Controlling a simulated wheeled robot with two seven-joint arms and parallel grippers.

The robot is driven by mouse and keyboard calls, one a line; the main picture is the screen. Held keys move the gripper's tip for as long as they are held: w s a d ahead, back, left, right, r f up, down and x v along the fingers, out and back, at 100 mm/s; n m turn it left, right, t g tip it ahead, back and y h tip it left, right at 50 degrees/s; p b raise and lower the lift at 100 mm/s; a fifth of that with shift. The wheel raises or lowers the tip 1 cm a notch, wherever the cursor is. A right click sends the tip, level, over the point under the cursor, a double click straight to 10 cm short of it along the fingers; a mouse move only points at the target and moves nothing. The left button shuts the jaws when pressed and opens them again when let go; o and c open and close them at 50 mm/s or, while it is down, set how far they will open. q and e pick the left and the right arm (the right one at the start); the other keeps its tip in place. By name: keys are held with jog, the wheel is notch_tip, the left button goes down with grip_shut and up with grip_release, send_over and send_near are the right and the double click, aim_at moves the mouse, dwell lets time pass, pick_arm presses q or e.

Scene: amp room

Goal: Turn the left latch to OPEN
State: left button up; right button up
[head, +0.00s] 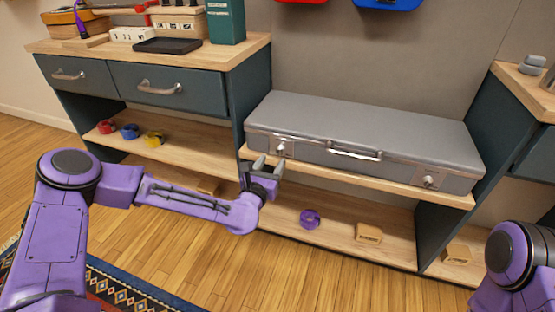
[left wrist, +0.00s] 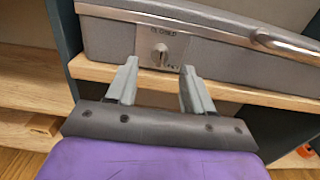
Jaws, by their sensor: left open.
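A grey hard case (head: 370,130) lies shut on a wooden shelf, with a metal handle (head: 355,152) at its front. The left latch (head: 282,149) is a small knob on a pale plate at the case's front left; the right latch (head: 429,181) is at the front right. In the left wrist view the left latch (left wrist: 160,54) shows just beyond and between my fingertips, with small lettering above and below it. My left gripper (head: 264,163) is open and empty, just in front of and slightly below the left latch. It also shows in the left wrist view (left wrist: 158,80). My right gripper is out of view.
The shelf edge (head: 350,180) runs below the case, and a dark cabinet side stands at its left. A lower shelf holds a purple ring-shaped item (head: 310,218) and a wooden block (head: 369,233). A drawer cabinet (head: 165,88) stands left.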

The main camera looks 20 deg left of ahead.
aim_at(278, 152)
pick_arm(q)
jog(key=w, duration=0.5)
jog(key=shift+w+d+f+b, duration=0.1)
jog(key=shift+w+d+b, duration=0.05)
jog(key=shift+w+b, duration=0.2)
grip_shut()
